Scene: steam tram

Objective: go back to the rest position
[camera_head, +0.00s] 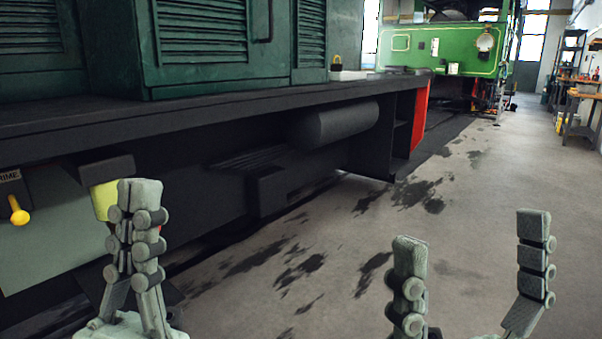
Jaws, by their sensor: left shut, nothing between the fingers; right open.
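My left gripper (130,205) is at the lower left, upright, with its fingers together and nothing visible between them. It stands in front of the tram's side, overlapping a yellow-green part (104,199); I cannot tell whether it touches it. My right gripper (472,250) is at the lower right, upright, with its two fingers spread wide and empty. Floor shows between them. The arms behind both grippers are mostly below the picture's edge.
A dark green tram body (200,50) on a long black running board (230,102) fills the left. A yellow knob (20,217) sticks out at the far left. A green vehicle (450,48) stands behind. Workbenches (584,95) line the right. The stained floor (480,180) between is clear.

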